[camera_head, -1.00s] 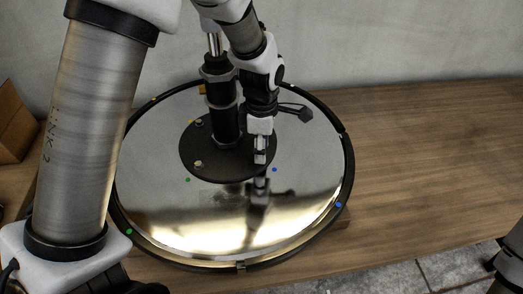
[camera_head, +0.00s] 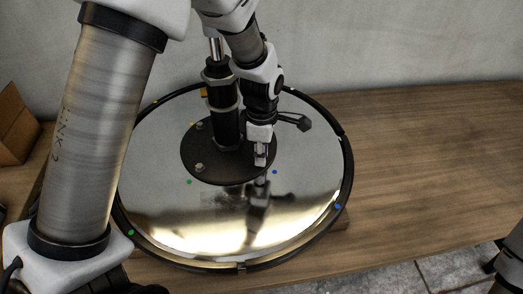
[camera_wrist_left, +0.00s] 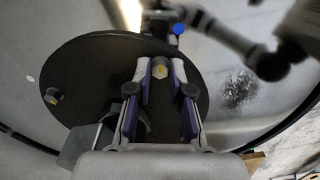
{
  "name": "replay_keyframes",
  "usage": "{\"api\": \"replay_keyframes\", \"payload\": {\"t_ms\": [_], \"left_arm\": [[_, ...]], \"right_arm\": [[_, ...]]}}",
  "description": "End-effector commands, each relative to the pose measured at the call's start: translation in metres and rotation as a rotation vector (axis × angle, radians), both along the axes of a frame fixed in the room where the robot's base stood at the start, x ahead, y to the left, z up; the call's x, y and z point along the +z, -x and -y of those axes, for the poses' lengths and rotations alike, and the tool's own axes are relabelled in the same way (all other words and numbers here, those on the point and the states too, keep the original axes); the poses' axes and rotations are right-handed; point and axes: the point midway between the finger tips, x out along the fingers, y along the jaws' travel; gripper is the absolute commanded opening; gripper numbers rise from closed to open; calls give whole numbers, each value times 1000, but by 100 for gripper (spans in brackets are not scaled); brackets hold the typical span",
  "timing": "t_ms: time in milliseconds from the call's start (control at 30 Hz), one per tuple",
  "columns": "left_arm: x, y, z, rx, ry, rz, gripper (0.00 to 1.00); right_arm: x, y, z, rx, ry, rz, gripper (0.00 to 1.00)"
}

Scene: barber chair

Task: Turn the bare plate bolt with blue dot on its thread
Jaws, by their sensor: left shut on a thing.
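A black round plate (camera_head: 215,166) lies on a shiny disc base (camera_head: 180,225). My left gripper (camera_head: 260,160) points down at the plate's right edge, beside a blue dot (camera_head: 275,172) on the disc. In the left wrist view, my gripper's fingertips (camera_wrist_left: 161,72) are closed around a plate bolt (camera_wrist_left: 160,68) with a yellowish, lit head. The same blue dot (camera_wrist_left: 178,29) shows just past the plate edge there. The bolt's thread is hidden between the fingers and plate.
Other plate bolts stand at the front left (camera_head: 199,167) and back left (camera_head: 199,124). A black column (camera_head: 222,105) rises from the plate close to my left gripper. The wooden bench (camera_head: 430,150) is clear on the right. A cardboard box (camera_head: 12,125) stands at the far left.

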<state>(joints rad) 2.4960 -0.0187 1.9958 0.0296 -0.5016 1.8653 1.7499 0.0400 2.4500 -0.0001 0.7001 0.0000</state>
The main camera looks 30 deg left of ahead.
Motion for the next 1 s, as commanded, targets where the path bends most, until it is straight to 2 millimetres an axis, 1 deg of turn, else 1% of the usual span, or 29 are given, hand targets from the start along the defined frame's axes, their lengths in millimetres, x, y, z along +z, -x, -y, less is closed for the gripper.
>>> {"api": "replay_keyframes", "payload": {"t_ms": [33,267,600,1000], "left_arm": [[4,-1,0,-20,0,2,0],[6,-1,0,-172,1,2,0],[6,-1,0,-488,1,2,0],[5,-2,0,-868,1,3,0]], "right_arm": [[6,0,0,0,0,0,40],[27,0,0,0,0,0,40],[60,0,0,0,0,0,40],[90,0,0,0,0,0,40]]}}
